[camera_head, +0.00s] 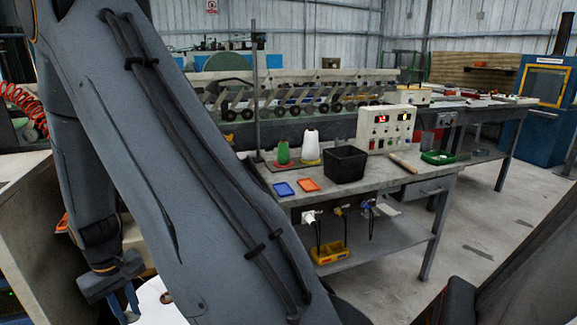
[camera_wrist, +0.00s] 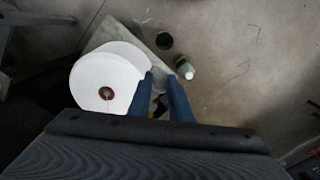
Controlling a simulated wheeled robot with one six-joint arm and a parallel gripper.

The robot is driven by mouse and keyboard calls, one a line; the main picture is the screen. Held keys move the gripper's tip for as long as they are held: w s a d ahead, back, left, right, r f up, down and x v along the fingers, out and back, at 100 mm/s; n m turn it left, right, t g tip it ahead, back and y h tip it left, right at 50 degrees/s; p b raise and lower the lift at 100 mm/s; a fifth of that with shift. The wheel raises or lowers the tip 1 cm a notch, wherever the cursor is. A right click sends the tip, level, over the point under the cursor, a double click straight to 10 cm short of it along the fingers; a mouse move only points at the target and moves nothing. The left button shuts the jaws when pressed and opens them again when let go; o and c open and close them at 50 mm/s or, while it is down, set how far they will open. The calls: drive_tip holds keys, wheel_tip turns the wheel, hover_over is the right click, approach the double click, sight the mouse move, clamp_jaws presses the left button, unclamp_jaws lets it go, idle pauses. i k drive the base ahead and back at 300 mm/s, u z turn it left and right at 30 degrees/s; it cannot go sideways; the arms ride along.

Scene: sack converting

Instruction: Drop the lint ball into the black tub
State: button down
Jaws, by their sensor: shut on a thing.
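The black tub (camera_head: 344,165) stands upright on the grey workbench in the head view, near its middle, with its open top showing. My gripper (camera_head: 128,306) is low at the left of the head view, well apart from the tub, pointing down. In the wrist view its blue fingers (camera_wrist: 160,77) show side by side with a narrow gap. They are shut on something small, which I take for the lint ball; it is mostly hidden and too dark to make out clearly.
A large white reel (camera_wrist: 105,72) lies beside my fingers in the wrist view.

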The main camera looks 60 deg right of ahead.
sight(347, 180)
drive_tip(key=z, duration=2.15)
drive_tip(key=i, duration=0.4)
